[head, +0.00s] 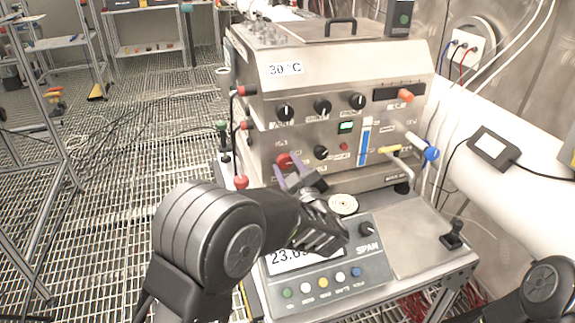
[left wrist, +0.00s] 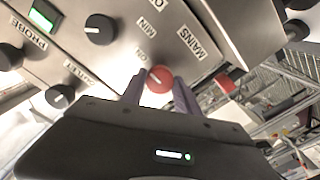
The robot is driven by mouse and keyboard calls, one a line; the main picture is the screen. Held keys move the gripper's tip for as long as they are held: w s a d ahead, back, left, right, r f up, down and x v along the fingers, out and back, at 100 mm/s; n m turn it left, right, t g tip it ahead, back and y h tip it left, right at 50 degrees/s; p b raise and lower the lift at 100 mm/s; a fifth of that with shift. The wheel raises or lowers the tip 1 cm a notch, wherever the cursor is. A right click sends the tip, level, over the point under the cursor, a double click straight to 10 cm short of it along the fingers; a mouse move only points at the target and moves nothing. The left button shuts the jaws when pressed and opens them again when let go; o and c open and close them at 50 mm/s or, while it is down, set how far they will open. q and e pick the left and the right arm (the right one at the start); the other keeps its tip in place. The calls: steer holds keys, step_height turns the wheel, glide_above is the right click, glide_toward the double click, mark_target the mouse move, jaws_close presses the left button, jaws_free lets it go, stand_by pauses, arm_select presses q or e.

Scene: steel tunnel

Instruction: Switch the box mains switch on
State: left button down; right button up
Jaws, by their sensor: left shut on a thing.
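The box (head: 350,120) is a steel cabinet with a sloping front panel of knobs. Its mains switch is a red round knob (head: 283,160) low on the left of the panel. My right gripper is out of view.
A bench unit with a display, coloured buttons and a SPAN knob (head: 366,229) lies below my left wrist. A yellow-handled valve (head: 390,149) and blue knob (head: 431,154) are at the right. Black knobs (head: 322,107) sit above. Grating floor (head: 130,170) is open at left.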

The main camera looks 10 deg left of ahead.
arm_select(q)
steer(key=c, duration=0.9)
jaws_free()
steer(key=b+v, duration=0.1)
steer(key=v, duration=0.6)
steer(key=shift+s+d, duration=0.25)
steer(key=shift+s, duration=0.1)
